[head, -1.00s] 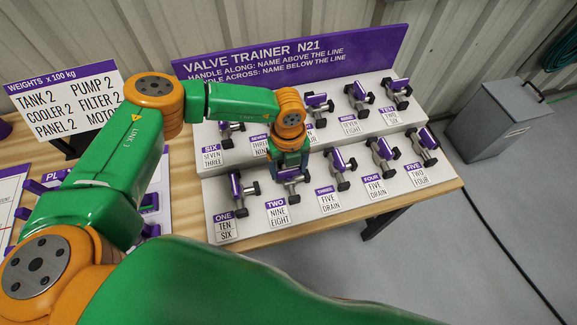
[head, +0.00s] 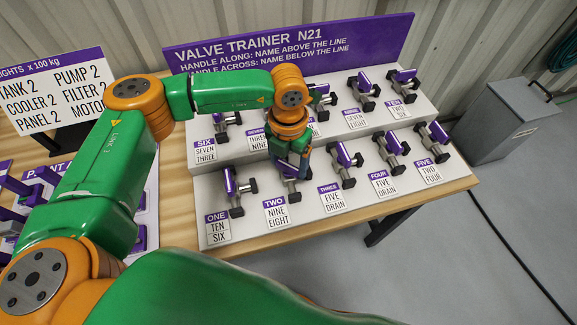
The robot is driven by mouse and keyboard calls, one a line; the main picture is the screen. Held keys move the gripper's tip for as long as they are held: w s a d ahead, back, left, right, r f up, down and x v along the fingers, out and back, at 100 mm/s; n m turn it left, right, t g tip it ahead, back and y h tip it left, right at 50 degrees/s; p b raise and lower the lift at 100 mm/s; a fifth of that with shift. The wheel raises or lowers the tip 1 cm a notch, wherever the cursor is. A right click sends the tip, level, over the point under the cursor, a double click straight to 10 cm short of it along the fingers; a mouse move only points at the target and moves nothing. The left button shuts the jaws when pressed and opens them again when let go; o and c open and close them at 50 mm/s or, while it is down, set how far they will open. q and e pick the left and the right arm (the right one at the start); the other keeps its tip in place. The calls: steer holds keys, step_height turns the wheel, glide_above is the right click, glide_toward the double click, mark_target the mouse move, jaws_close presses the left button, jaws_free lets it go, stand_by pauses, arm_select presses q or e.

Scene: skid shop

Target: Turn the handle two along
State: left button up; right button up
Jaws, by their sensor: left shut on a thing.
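Valve two (head: 293,196) stands in the front row of the valve trainer, behind its label TWO, NINE, EIGHT (head: 277,212). My left gripper (head: 291,171) reaches down over this valve and is shut on its handle. The fingers and wrist hide most of the handle, so its exact angle is hard to tell. My right gripper is out of view.
Valve one (head: 232,187) stands close on the left and valve three (head: 344,162) close on the right. A back row of valves sits on the raised step. The purple sign (head: 290,50) rises behind. A grey bin (head: 506,122) stands on the floor at right.

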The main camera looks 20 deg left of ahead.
mark_target(288, 165)
arm_select(q)
steer(key=m+b, duration=0.3)
steer(key=m, duration=0.1)
steer(key=shift+f+b, duration=0.15)
steer(key=shift+b, duration=0.2)
steer(key=shift+r+m+b, duration=0.2)
steer(key=shift+m+b, duration=1.05)
steer(key=shift+m, duration=0.95)
steer(key=o, duration=1.2)
steer(key=shift+o, duration=0.2)
step_height(288, 165, up, 7)
steer(key=shift+r+b, duration=0.1)
steer(key=shift+b, duration=0.35)
